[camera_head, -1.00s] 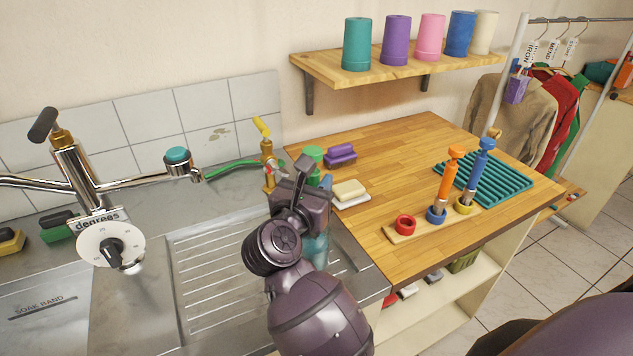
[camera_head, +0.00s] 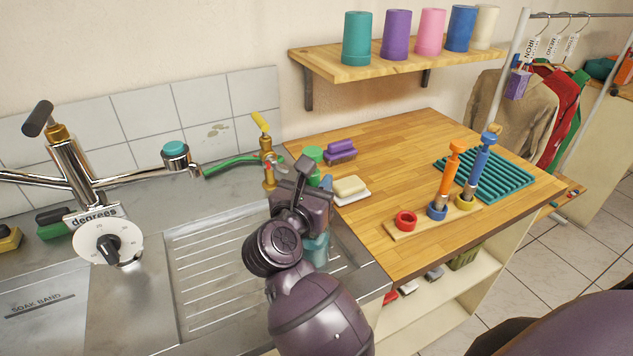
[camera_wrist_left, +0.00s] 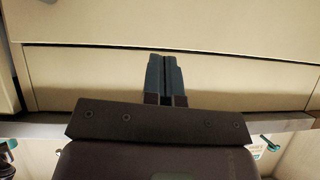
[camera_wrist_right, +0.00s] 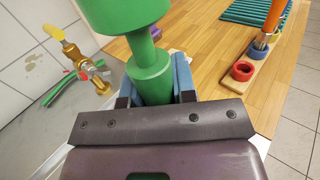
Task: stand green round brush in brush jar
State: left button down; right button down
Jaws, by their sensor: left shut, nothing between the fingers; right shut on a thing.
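The green round brush (camera_wrist_right: 150,70) is upright in my right gripper (camera_wrist_right: 155,82), which is shut on its green shaft. In the head view the brush's green top (camera_head: 313,153) shows just behind my right gripper (camera_head: 324,184). Its lower end is hidden. A teal, see-through thing (camera_head: 317,250) stands below and behind this gripper near the counter's edge. It may be the brush jar; my wrist hides most of it, so I cannot tell whether the brush is inside. My left gripper (camera_wrist_left: 165,75) is shut and empty before a cream panel, outside the head view.
A soap bar (camera_head: 350,187) on a white dish and a purple brush (camera_head: 341,149) lie beside the gripper. A wooden rack (camera_head: 400,233) holds an orange and a blue brush, with a red ring (camera_head: 405,221) empty. Taps and a yellow-handled valve (camera_head: 265,145) stand left. The wooden top's middle is clear.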

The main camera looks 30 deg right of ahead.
pick_arm(q)
jog(key=shift+s+f+b, duration=0.4)
jog(key=shift+f, duration=0.3)
pick_arm(e)
jog(key=shift+f, duration=0.6)
pick_arm(q)
jog(key=shift+w, duration=0.15)
pick_arm(e)
jog(key=shift+f, duration=0.15)
pick_arm(q)
jog(key=shift+w+r, duration=0.15)
jog(key=shift+w, duration=0.2)
pick_arm(e)
jog(key=shift+f, duration=0.2)
pick_arm(q)
jog(key=shift+s+f+b, duration=0.4)
jog(key=shift+f+b, duration=0.15)
pick_arm(e)
jog(key=shift+f, duration=0.45)
jog(key=shift+f, duration=0.15)
pick_arm(q)
jog(key=shift+w, duration=0.2)
pick_arm(e)
jog(key=shift+f, duration=0.1)
pick_arm(q)
jog(key=shift+w+d, duration=0.1)
jog(key=shift+w, duration=0.1)
pick_arm(e)
jog(key=shift+f, duration=0.1)
